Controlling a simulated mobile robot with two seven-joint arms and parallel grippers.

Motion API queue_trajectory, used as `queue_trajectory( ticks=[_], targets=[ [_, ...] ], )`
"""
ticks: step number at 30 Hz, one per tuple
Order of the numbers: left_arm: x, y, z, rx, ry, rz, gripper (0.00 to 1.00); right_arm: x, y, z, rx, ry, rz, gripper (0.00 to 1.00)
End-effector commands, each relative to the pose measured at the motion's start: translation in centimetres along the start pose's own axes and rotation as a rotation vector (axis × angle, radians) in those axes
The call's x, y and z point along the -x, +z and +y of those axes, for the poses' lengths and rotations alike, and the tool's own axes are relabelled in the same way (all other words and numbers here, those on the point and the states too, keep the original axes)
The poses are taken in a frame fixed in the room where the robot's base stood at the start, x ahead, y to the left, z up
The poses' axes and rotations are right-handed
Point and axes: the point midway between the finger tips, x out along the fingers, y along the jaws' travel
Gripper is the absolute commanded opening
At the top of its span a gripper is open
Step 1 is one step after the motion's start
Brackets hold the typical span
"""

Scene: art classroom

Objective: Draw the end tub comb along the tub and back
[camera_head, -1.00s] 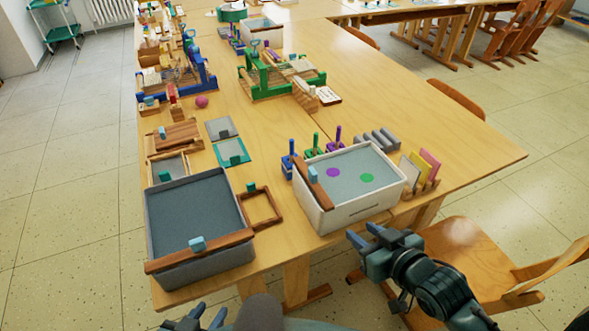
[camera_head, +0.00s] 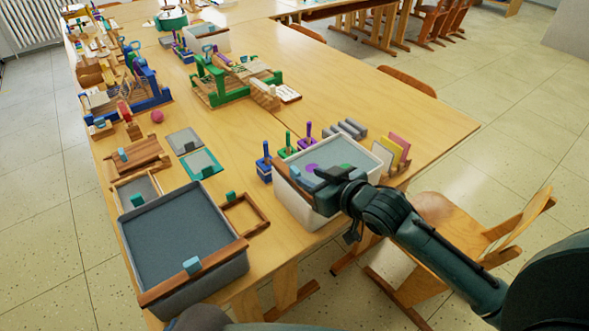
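A white tub (camera_head: 327,213) with pale water and purple and green spots stands at the table's near edge. A brown wooden comb (camera_head: 290,189) with a light blue handle block (camera_head: 295,172) lies across its left end. My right gripper (camera_head: 318,180) is over the tub, its fingers just right of the comb's block; whether they touch it, and how wide they stand, is unclear. The gripper hides part of the water. A grey tub (camera_head: 240,268) stands to the left, with another brown comb (camera_head: 215,268) with a blue block along its near side. My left gripper is out of view.
Stamp-like tools (camera_head: 264,164) with blue, green and purple handles stand behind the white tub. A rack with coloured cards (camera_head: 396,150) stands at its right. A small wooden frame (camera_head: 244,214) lies between the tubs. A wooden chair (camera_head: 470,225) is at the right.

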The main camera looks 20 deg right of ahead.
Motion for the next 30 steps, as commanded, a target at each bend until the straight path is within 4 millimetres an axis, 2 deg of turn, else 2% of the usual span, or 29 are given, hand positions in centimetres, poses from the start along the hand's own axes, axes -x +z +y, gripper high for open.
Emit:
queue_trajectory(
  ticks=[1, 6, 12, 24, 30],
  targets=[
    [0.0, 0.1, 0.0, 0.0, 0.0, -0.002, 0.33, -1.2, -0.1, 0.0, -0.002, 0.001, 0.001, 0.35],
    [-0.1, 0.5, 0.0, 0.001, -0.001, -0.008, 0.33, -4.5, -0.1, 0.0, 0.0, 0.001, 0.001, 0.35],
    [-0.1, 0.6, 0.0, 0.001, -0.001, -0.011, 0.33, -6.8, 0.0, 0.0, -0.001, 0.0, 0.0, 0.35],
    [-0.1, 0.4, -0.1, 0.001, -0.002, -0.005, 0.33, -7.4, 0.0, 0.0, 0.0, -0.001, 0.0, 0.35],
    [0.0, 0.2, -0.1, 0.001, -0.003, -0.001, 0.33, -7.4, 0.1, 0.0, 0.0, 0.0, 0.0, 0.18]
  ],
)
